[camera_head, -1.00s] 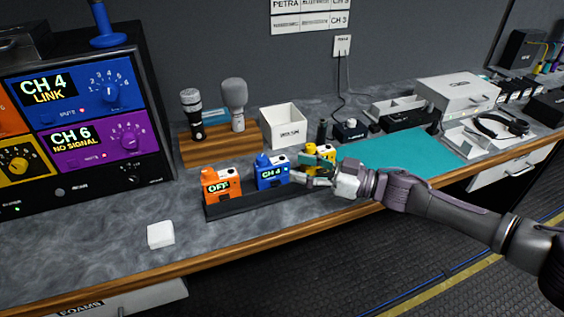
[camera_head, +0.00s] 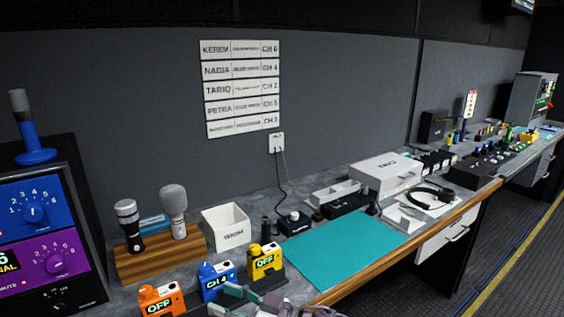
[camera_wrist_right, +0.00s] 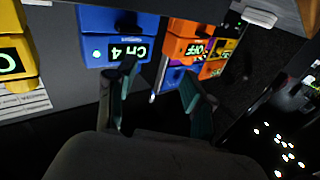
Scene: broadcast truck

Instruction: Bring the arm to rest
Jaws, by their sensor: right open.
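My right gripper (camera_head: 236,299) is at the bottom edge of the head view, just in front of the blue and yellow packs. The right wrist view shows its two fingers (camera_wrist_right: 158,82) spread apart with nothing between them. Beyond them is the blue pack (camera_wrist_right: 115,42), reading CH 4, upside down in that view. In the head view the orange pack (camera_head: 162,300) reads OFF, the blue pack (camera_head: 217,281) CH 4 and the yellow pack (camera_head: 265,262) OFF. The rest of my right arm is mostly cut off. My left gripper is not in view.
A teal mat (camera_head: 345,250) lies clear to the right of the packs. Behind them are a white bin (camera_head: 226,231) and two microphones on a wooden stand (camera_head: 160,262). A channel panel (camera_head: 50,245) stands left. A headset (camera_head: 432,197) and white case (camera_head: 386,176) are farther right.

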